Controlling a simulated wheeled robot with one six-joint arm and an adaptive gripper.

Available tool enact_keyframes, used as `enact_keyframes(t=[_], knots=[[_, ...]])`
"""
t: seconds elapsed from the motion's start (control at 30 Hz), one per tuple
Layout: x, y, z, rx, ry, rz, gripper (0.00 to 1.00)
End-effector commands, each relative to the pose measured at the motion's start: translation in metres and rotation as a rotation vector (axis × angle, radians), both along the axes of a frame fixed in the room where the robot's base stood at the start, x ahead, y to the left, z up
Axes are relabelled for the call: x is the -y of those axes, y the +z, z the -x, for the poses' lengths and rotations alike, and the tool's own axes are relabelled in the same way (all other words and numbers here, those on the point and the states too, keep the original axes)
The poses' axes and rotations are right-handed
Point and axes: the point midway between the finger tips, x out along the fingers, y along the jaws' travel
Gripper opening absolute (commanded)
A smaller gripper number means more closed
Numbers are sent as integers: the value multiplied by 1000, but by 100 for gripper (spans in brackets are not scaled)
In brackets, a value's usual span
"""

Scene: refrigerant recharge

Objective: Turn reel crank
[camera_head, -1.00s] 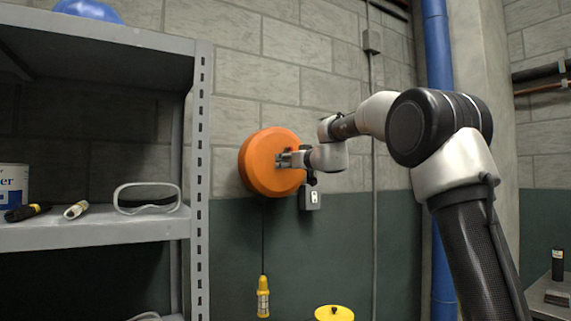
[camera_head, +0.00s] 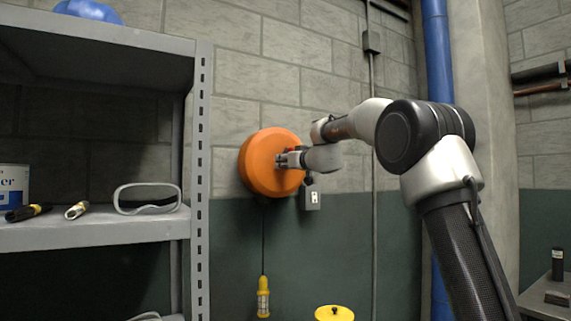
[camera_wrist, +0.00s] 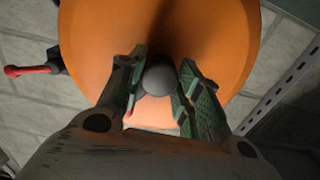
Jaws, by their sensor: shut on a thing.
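The orange reel (camera_head: 258,168) is a round drum on the block wall. It fills much of the wrist view (camera_wrist: 95,40). My gripper (camera_head: 282,160) is at the front face of the reel, right of its centre. In the wrist view, a dark grey rounded crank knob (camera_wrist: 159,77) sits between my two green-padded fingers, which are shut on it. The rest of the crank is mostly hidden behind the knob and fingers. A red-tipped black lever (camera_wrist: 32,69) sticks out beside the reel in the wrist view.
A grey metal shelf (camera_head: 202,190) stands left of the reel, holding goggles (camera_head: 147,210) and small tools. A yellow hand lamp (camera_head: 263,297) hangs below the reel. A grey box (camera_head: 310,197) is just right of it. A blue pipe (camera_head: 437,60) runs behind my arm.

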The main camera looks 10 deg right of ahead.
Motion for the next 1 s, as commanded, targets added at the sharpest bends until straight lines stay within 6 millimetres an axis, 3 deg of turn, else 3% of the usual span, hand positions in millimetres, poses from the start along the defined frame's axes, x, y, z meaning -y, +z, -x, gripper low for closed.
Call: enact_keyframes(t=[0.37, 1.0], knots=[[-1, 0, -1, -46, 0, -142, 10], [-2, 0, 0, -229, 2, -705, 10]])
